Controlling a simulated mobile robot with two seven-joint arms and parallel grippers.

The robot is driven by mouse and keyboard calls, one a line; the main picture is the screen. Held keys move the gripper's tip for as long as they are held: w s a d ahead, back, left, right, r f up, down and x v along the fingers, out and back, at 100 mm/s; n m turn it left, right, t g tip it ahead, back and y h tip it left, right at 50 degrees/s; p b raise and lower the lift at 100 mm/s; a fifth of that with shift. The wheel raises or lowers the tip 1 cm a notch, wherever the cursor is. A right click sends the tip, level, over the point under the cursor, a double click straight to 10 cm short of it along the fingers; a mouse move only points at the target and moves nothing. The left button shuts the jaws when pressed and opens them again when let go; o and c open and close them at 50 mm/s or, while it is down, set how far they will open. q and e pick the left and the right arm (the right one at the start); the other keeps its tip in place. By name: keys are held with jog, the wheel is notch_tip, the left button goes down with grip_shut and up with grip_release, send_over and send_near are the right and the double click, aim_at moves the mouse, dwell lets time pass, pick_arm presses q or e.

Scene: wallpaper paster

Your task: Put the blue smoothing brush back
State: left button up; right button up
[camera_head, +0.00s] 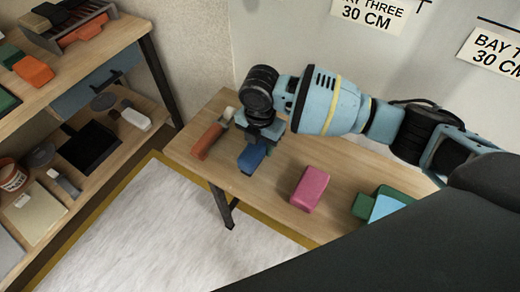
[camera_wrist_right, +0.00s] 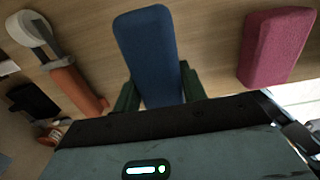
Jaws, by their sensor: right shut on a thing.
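The blue smoothing brush (camera_head: 251,158) shows below my right gripper (camera_head: 258,143), over the left part of the wooden table (camera_head: 262,191). In the right wrist view the blue brush (camera_wrist_right: 148,50) sits between the two dark green fingers of the right gripper (camera_wrist_right: 158,92), which is shut on it. I cannot tell whether the brush touches the tabletop. Its side under the gripper is hidden. My left gripper is not in view.
An orange-handled tool (camera_head: 207,141) lies left of the brush. A pink block (camera_head: 310,188) lies to its right, with green (camera_head: 364,206) and light blue (camera_head: 385,207) items beyond. A shelf unit (camera_head: 98,66) with tools stands at left. Free tabletop lies between brush and pink block.

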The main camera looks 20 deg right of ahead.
jog(key=shift+f, duration=1.6)
jog(key=o, duration=1)
jog(key=shift+f+b, duration=0.3)
jog(key=shift+r, duration=0.35)
jog(key=r, duration=0.2)
jog(key=r+p, duration=0.1)
jog(key=r, duration=0.3)
jog(key=shift+s+a, duration=0.15)
jog(key=shift+a, duration=0.15)
jog(key=shift+r+p, duration=0.35)
jog(key=shift+r, duration=0.35)
